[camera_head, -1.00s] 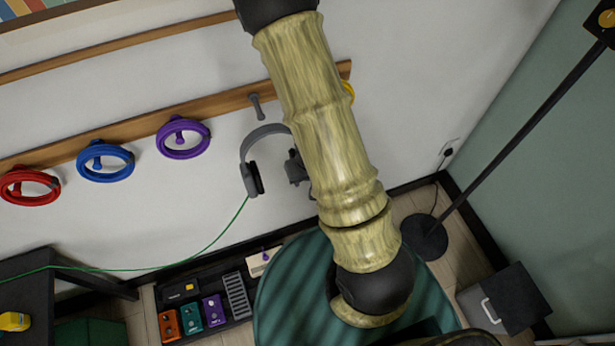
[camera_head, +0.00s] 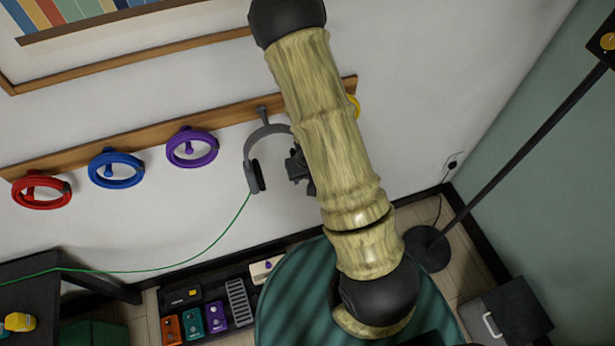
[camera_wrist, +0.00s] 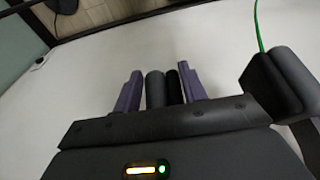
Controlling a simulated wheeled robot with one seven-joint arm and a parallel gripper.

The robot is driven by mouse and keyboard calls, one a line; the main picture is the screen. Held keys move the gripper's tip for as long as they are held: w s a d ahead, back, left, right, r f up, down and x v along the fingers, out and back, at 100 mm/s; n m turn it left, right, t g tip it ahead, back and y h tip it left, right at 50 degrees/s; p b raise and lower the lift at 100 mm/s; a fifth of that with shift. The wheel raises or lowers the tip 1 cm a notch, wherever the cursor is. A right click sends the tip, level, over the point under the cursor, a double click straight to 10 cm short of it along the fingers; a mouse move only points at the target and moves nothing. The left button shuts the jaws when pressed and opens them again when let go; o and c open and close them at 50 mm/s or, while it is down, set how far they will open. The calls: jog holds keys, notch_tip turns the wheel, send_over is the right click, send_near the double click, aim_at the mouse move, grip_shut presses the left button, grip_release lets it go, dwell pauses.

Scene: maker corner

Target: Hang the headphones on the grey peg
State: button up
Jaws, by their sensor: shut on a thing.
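The grey headphones (camera_head: 249,150) are upright in front of the wall, with a green cord from the left ear cup. The top of their band meets the lower end of the grey peg (camera_head: 263,113) in the head view; I cannot tell whether the band is over the peg or only in front of it. My gripper (camera_wrist: 160,82) is shut on the right ear cup, with its purple fingers either side of the dark cup. In the head view my arm hides most of the gripper and that side of the headphones. The other ear cup (camera_wrist: 278,84) shows in the wrist view.
The wooden rail (camera_head: 140,141) also bears red (camera_head: 41,203), blue (camera_head: 116,183) and purple (camera_head: 192,162) rings, and a yellow ring (camera_head: 354,106) partly behind my arm. Below are a green round seat (camera_head: 285,310) and a pedal board (camera_head: 243,322). A lamp stand (camera_head: 428,248) is at right.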

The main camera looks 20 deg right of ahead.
jog(key=shift+w+p, duration=1.25)
jog(key=shift+w, duration=1)
jog(key=shift+w+f, duration=0.55)
jog(key=shift+w, duration=0.15)
jog(key=shift+s, duration=0.1)
jog(key=o, duration=1.2)
jog(key=s+r, duration=0.1)
jog(key=r, duration=0.4)
jog(key=s+r+b, duration=0.1)
jog(key=r, duration=0.5)
jog(key=s+r, duration=0.1)
jog(key=r, duration=0.5)
jog(key=shift+b, duration=0.3)
